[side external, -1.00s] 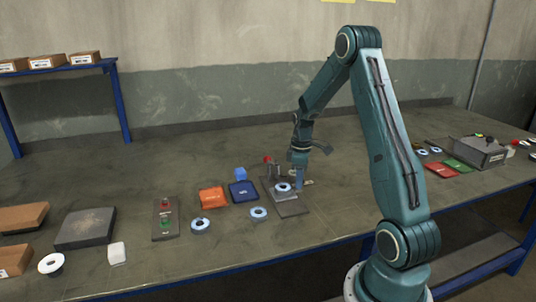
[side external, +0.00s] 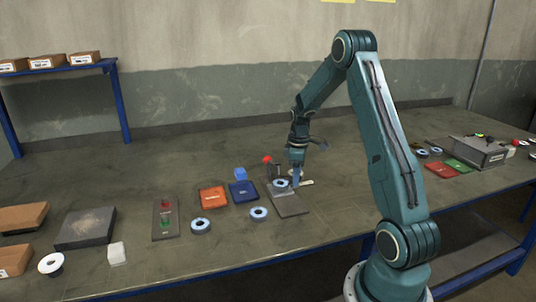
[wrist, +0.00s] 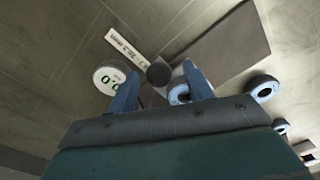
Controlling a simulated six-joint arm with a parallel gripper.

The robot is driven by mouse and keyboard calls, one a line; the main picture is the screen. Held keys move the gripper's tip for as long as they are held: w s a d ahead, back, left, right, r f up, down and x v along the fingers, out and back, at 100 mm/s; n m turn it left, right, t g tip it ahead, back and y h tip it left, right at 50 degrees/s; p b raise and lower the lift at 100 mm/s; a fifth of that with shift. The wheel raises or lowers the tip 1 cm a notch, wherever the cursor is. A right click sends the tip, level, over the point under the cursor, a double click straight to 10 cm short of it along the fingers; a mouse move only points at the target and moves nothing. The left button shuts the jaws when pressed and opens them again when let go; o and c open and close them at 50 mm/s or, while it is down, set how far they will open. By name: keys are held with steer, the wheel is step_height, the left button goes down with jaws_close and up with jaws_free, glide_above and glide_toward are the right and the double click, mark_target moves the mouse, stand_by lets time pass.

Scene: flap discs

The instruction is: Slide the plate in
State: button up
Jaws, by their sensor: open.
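A gauge fixture with a flat grey base (side external: 290,205) stands near the middle of the bench. A white-and-blue flap disc (side external: 281,183) sits on a small grey plate on the fixture; the plate is mostly hidden. My gripper (side external: 296,180) is just right of the disc, pointing down, low at the fixture. In the wrist view my open fingers (wrist: 161,90) stand apart. The disc (wrist: 179,94) shows close beside the right finger, and a dark round post (wrist: 159,73) lies between them. I cannot tell whether a finger touches the plate. A round gauge (wrist: 109,78) shows green digits.
A red knob (side external: 267,160) rises at the fixture's back. Blue (side external: 243,191) and orange (side external: 212,197) trays lie left of it. Loose discs (side external: 258,213) lie in front, and a button panel (side external: 166,217) is farther left. The bench behind is clear.

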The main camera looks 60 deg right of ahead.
steer(key=shift+r, duration=3.85)
steer(key=shift+w+a+r, duration=0.1)
steer(key=shift+a+r, duration=0.15)
steer(key=s+a+r+m+t+h, duration=0.1)
steer(key=a+r, duration=0.5)
steer(key=a, duration=0.3)
steer(key=s+a+r+t, duration=0.1)
steer(key=a+r, duration=0.4)
steer(key=a, duration=0.4)
steer(key=s+a+r+m+t+y, duration=0.1)
steer(key=s+a+m+t, duration=0.1)
steer(key=s+a, duration=1.1)
steer(key=shift+s+a+r+t, duration=0.15)
steer(key=shift+a+r+t, duration=0.1)
steer(key=shift+a+t, duration=0.45)
